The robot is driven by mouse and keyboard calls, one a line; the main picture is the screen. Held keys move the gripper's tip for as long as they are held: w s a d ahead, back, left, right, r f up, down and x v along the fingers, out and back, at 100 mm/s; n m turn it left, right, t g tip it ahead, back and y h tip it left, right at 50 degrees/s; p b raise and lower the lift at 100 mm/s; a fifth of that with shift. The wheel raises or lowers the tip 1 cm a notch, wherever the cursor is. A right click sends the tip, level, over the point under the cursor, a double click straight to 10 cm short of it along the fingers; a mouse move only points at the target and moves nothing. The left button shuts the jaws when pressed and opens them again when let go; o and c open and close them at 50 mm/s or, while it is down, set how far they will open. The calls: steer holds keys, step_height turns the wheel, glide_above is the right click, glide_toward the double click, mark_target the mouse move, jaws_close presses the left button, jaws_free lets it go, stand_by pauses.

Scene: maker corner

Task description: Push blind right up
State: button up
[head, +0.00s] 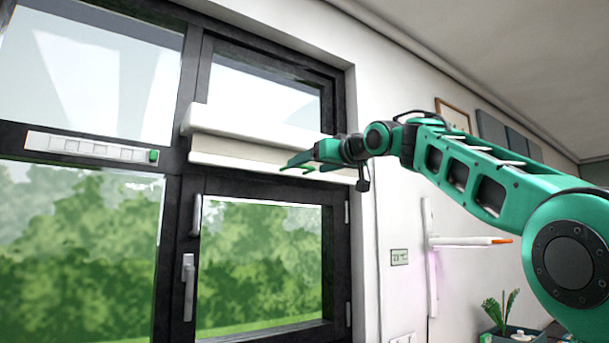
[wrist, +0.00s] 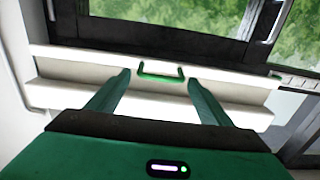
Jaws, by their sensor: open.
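The right blind (head: 250,125) is a white box across the right window. Its pale bottom bar (head: 225,160) sits close under the box, and the glass below is uncovered. A green handle (wrist: 160,72) is on the bar in the wrist view, which looks at the window upside down. My gripper (head: 297,163) is at the right part of the bar. Its fingers are open and empty. In the wrist view the gripper (wrist: 158,78) has a fingertip on each side of the handle in the picture. I cannot tell whether they touch the bar.
A white segmented strip (head: 90,148) with a green end is on the frame at left. Window handles (head: 188,285) stick out on the dark frame. A white wall shelf (head: 465,241) with an orange tip and a potted plant (head: 500,312) are at right.

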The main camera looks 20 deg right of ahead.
mark_target(306, 167)
steer(key=shift+x, duration=1.9)
steer(key=c, duration=1.1)
steer(key=shift+r, duration=2.05)
steer(key=shift+c, duration=0.2)
steer(key=shift+s+d+r, duration=0.1)
steer(key=shift+r, duration=0.2)
steer(key=shift+r, duration=0.1)
steer(key=o, duration=1.1)
steer(key=shift+o, duration=0.2)
